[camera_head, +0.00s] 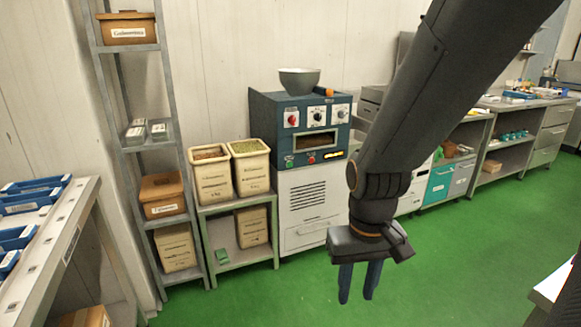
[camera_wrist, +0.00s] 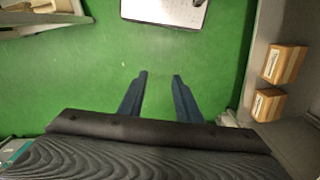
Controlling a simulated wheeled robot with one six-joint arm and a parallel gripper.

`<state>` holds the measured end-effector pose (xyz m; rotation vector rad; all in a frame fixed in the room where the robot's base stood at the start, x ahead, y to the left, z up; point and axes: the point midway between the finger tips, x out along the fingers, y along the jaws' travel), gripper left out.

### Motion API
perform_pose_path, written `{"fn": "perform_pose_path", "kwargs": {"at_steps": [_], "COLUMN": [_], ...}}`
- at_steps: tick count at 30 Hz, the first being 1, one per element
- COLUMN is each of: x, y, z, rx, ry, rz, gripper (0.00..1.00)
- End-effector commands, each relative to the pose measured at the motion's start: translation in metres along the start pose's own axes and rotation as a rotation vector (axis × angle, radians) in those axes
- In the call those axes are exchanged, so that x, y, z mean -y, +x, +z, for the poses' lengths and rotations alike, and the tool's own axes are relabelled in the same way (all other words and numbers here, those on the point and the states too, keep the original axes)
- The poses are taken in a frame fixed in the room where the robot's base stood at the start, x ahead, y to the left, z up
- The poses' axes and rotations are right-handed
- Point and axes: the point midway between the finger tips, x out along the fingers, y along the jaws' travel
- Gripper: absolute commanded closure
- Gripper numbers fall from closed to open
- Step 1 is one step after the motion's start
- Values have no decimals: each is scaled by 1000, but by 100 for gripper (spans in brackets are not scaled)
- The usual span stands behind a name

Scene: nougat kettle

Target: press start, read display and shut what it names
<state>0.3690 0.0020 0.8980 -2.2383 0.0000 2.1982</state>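A teal and white machine (camera_head: 300,140) stands against the back wall in the head view. Its front has several dials, a dark window (camera_head: 315,141), a green button (camera_head: 289,161), a red button (camera_head: 311,160) and a small lit amber display (camera_head: 333,155). The display's text is too small to read. Two open-topped bins of pellets, a brown-filled one (camera_head: 212,180) and a green-filled one (camera_head: 251,172), stand to its left. My gripper (camera_head: 358,283) hangs over the green floor, right of and in front of the machine. In the wrist view its fingers (camera_wrist: 160,95) are apart with nothing between them.
A grey bowl (camera_head: 299,81) sits on the machine. A metal shelf (camera_head: 150,142) with boxes stands left. A workbench (camera_head: 42,230) with blue trays is at the left edge. Benches and drawers line the right wall. The green floor (camera_head: 440,260) is open around my gripper.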

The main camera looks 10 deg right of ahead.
Motion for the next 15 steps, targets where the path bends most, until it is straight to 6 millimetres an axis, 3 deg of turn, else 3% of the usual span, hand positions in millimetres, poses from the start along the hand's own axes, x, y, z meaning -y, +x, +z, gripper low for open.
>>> {"fn": "perform_pose_path", "kwargs": {"at_steps": [9,15], "x": [0,0], "y": [0,0], "z": [0,0], "rx": [0,0], "ry": [0,0], "rz": [0,0], "gripper": [69,100]}}
